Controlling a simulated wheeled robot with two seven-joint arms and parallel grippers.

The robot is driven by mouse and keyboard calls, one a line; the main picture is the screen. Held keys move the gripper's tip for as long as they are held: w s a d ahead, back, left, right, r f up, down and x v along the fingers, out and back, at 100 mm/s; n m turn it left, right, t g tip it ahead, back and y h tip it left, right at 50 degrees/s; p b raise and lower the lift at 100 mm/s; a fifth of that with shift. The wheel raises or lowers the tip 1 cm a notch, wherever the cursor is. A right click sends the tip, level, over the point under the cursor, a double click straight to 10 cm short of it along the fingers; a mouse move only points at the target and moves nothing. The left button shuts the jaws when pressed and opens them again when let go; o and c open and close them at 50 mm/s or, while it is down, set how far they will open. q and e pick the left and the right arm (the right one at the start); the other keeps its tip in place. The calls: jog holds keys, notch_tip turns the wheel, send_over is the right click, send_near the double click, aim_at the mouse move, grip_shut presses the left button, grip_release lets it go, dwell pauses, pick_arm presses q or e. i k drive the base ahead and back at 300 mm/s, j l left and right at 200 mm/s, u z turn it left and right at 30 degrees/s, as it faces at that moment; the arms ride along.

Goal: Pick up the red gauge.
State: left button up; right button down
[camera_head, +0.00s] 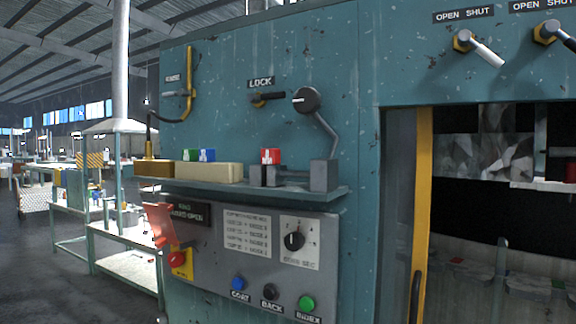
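The red gauge (270,156) is a small block with a pale mark on its face. It sits upright on the shelf (255,190) of the teal machine, at or just behind a dark grey block (257,175); I cannot tell whether it rests in a slot there. Its lower part is hidden. A green gauge (189,155) and a blue gauge (207,155) stand side by side to its left, behind or in a cream block (208,171). Neither of my grippers shows in the head view.
A grey block (323,175) stands at the shelf's right end, below a crank lever (306,100). A LOCK handle (266,97) is above the red gauge. Below the shelf are a control panel (207,262) and a raised red cover (159,225). A dark opening lies right.

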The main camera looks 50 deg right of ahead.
aim_at(268, 156)
jog(key=z, duration=1.5)
jog(key=j+z, duration=0.2)
jog(key=z, duration=0.35)
jog(key=k+l, duration=0.05)
